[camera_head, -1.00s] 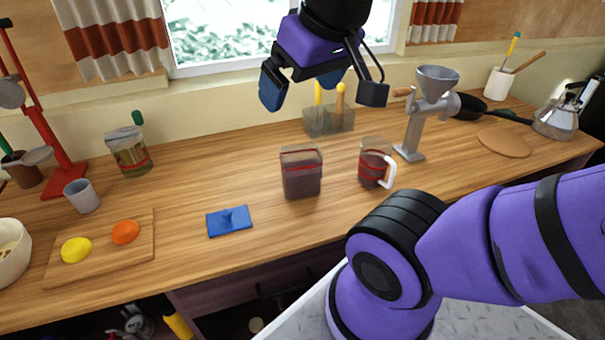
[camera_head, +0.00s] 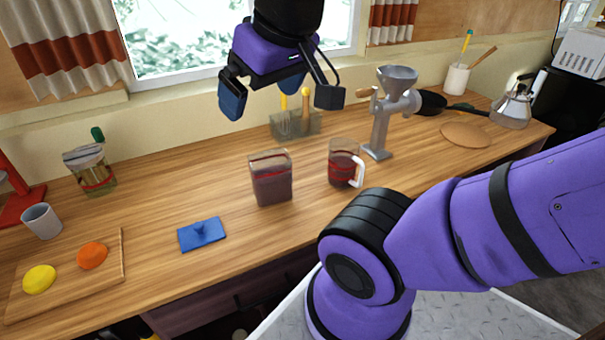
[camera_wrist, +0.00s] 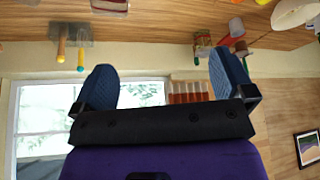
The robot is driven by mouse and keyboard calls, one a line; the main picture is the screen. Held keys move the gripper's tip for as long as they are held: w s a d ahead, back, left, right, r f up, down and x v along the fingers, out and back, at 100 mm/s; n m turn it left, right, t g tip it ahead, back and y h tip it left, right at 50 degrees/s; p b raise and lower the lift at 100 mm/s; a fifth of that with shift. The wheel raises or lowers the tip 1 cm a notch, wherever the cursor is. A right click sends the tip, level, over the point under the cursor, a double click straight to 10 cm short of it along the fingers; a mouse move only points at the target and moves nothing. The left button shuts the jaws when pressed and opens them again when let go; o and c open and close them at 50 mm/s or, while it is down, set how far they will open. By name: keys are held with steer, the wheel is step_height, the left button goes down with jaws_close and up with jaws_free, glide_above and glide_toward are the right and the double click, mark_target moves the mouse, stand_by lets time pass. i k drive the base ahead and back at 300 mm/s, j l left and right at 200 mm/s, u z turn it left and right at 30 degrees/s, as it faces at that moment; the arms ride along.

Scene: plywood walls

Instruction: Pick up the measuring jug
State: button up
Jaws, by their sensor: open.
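The measuring jug (camera_head: 342,165) is clear with red markings and a white handle on its right side. It stands upright on the wooden counter and holds dark contents. My gripper (camera_head: 278,98) is open and empty, raised above the counter, up and to the left of the jug in the head view. In the wrist view my gripper's two blue fingers (camera_wrist: 162,82) are spread wide with nothing between them. I cannot make out the jug in the wrist view.
A square clear container (camera_head: 271,180) with dark contents stands left of the jug. A grey grinder (camera_head: 382,118) stands close on the jug's right. Counter in front of the jug is clear.

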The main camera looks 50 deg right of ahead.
mark_target(343, 153)
steer(key=k+z, duration=0.1)
steer(key=z, duration=0.35)
steer(key=j+z, duration=0.1)
steer(key=z, duration=0.35)
steer(key=k+z, duration=0.15)
steer(key=z, duration=0.3)
